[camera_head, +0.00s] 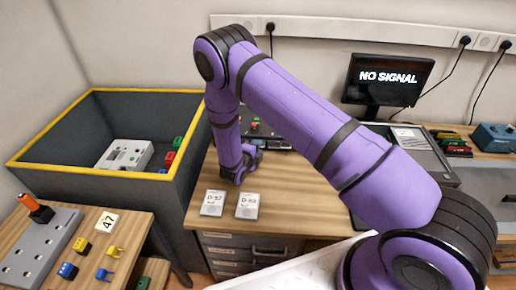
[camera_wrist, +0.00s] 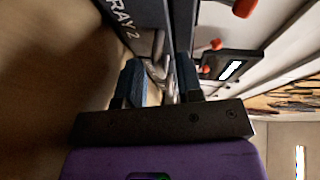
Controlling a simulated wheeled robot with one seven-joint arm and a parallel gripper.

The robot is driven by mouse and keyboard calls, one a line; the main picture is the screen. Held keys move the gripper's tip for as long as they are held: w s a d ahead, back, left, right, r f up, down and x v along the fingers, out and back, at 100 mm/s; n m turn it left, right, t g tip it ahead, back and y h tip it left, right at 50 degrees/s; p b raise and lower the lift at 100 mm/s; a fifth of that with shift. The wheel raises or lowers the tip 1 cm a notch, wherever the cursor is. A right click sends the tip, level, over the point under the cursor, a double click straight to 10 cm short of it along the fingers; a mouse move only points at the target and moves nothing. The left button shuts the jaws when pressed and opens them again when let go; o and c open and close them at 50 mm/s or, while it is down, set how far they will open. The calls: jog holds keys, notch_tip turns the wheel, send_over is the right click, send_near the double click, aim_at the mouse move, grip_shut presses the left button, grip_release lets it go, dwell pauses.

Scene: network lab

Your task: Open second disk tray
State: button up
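A dark panel labelled "TRAY 2" (camera_wrist: 124,22) fills the top of the wrist view. A thin metal handle (camera_wrist: 160,72) stands out from it between the two blue-grey fingers of my gripper (camera_wrist: 160,80). The fingers stand apart with the handle in the gap; the handle looks nearer the right finger, and I cannot tell whether it touches. In the head view, my gripper (camera_head: 252,158) is low over the desk, in front of a dark unit (camera_head: 262,128) with small coloured lights. My arm hides much of that unit, and its tray fronts are not readable there.
Two cards (camera_head: 213,203) (camera_head: 247,205) lie on the desk just in front of my gripper. A grey bin with a yellow rim (camera_head: 60,127) stands left. A monitor (camera_head: 385,80) stands behind right. Orange-red knobs (camera_wrist: 244,8) and another dark part lie right of the handle.

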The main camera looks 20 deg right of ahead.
jog(key=shift+w+d, duration=0.15)
jog(key=shift+d, duration=0.05)
grip_shut()
jog(key=s+a, duration=0.1)
jog(key=s, duration=0.2)
jog(key=s+a, duration=0.1)
jog(key=s, duration=0.1)
jog(key=s+a, duration=0.1)
jog(key=s, duration=0.2)
jog(key=shift+s+a+f, duration=0.1)
jog(key=shift+s+a, duration=0.15)
jog(key=shift+s, duration=0.05)
grip_release()
jog(key=shift+w, duration=0.1)
jog(key=v, duration=1.1)
